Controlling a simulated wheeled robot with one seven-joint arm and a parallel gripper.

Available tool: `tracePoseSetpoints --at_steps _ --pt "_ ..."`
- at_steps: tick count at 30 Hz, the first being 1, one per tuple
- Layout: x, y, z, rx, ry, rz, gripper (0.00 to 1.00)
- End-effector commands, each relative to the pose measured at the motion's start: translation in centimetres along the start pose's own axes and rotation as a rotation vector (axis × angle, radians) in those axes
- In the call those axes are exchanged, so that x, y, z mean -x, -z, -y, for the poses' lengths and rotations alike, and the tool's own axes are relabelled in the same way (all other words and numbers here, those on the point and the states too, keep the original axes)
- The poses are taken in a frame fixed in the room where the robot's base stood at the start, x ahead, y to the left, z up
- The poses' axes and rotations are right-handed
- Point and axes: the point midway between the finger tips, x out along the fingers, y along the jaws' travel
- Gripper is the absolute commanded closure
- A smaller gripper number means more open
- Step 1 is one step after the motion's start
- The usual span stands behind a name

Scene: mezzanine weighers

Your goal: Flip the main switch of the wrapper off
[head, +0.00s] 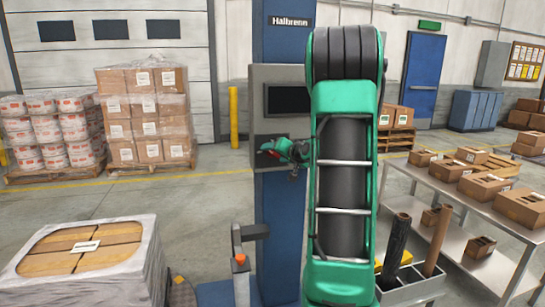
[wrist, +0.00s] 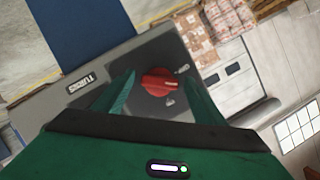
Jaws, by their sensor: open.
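The wrapper's blue column (head: 284,225), marked Halbrenn, carries a grey control box (head: 258,110) with a dark screen. In the wrist view a red rotary switch (wrist: 158,84) sits on a dark plate on the grey panel (wrist: 60,105). My gripper (wrist: 158,77) is open, with one green finger on each side of the switch. I cannot tell whether the fingers touch it. In the head view my gripper (head: 275,150) is at the box's lower front, and the switch is mostly hidden.
A wrapped pallet load (head: 85,262) stands at front left. A metal table (head: 470,215) with cartons is on the right. A grey bin (head: 410,288) holding rolls is near my arm. Stacked cartons (head: 147,115) and a yellow post (head: 234,117) stand behind.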

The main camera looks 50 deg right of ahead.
Motion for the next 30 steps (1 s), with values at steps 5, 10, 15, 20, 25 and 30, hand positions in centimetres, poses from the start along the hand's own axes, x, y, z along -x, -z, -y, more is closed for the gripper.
tracePoseSetpoints --at_steps 5,10,15,20,25,30 --pt "-0.08 0.01 0.01 0.000 0.000 0.000 0.36" --pt "-0.06 0.01 0.00 0.000 0.000 0.000 0.57" --pt "0.06 -0.29 0.36 0.000 0.001 0.001 0.77" --pt "-0.08 -0.16 0.26 0.011 -0.001 0.002 0.77" --pt "-0.12 -0.15 0.36 0.063 -0.021 0.003 0.77" --pt "-0.12 -0.16 0.53 0.163 -0.061 0.003 0.77"
